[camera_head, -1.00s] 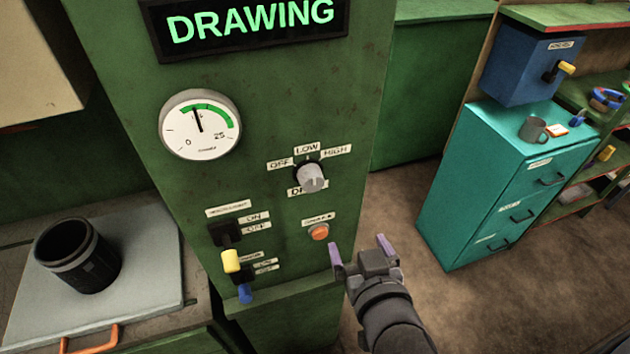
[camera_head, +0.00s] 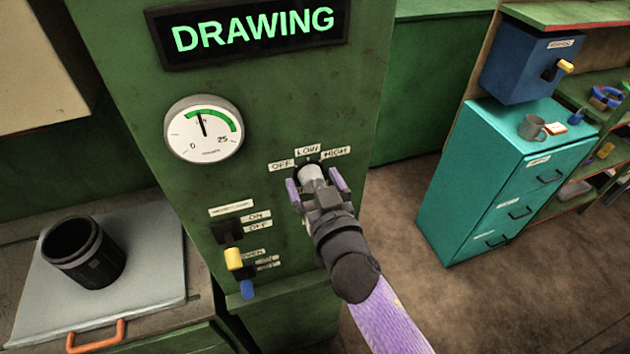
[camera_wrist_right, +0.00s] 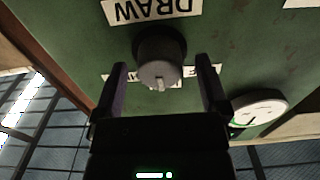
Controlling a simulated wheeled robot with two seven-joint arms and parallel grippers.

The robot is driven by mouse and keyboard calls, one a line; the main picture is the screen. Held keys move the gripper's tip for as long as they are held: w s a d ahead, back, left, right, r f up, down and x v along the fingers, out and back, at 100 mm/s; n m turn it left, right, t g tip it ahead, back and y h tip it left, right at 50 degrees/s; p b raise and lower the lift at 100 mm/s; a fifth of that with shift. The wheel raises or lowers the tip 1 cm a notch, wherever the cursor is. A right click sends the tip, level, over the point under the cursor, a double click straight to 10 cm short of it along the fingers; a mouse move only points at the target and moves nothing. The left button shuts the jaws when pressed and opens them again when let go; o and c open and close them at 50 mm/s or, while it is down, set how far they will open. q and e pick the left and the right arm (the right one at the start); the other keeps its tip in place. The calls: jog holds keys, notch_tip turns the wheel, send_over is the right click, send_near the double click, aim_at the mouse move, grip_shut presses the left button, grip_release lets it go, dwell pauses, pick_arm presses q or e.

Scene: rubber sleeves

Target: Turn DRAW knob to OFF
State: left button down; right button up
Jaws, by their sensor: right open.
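The DRAW knob (camera_head: 311,172) is a grey-white round knob on the green cabinet front, with OFF, LOW and HIGH labels above it. My right gripper (camera_head: 318,183) is open in front of it, its purple-sided fingers reaching towards either side. In the right wrist view the knob (camera_wrist_right: 160,62) shows between the two fingers (camera_wrist_right: 161,85), with a gap on each side and an upside-down DRAW label (camera_wrist_right: 150,9) beside it. The knob's exact pointing is partly hidden by my gripper in the head view. My left gripper is not in view.
The display (camera_head: 252,32) reads DRAWING above a round gauge (camera_head: 203,131). A yellow-handled switch (camera_head: 234,259) and a blue-handled one (camera_head: 247,289) sit lower left. A black cup (camera_head: 80,253) stands on a plate at left. Teal drawers (camera_head: 478,190) stand right.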

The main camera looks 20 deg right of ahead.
jog(key=shift+c, duration=0.3)
jog(key=c, duration=1.2)
grip_shut()
jog(key=shift+n, duration=0.3)
jog(key=n, duration=0.3)
jog(key=shift+n+p, duration=0.3)
jog(key=shift+n, duration=0.1)
jog(key=shift+a+n, duration=0.15)
jog(key=shift+n, duration=2.05)
grip_release()
grip_shut()
jog(key=o, duration=1.3)
grip_release()
jog(key=shift+c, duration=0.2)
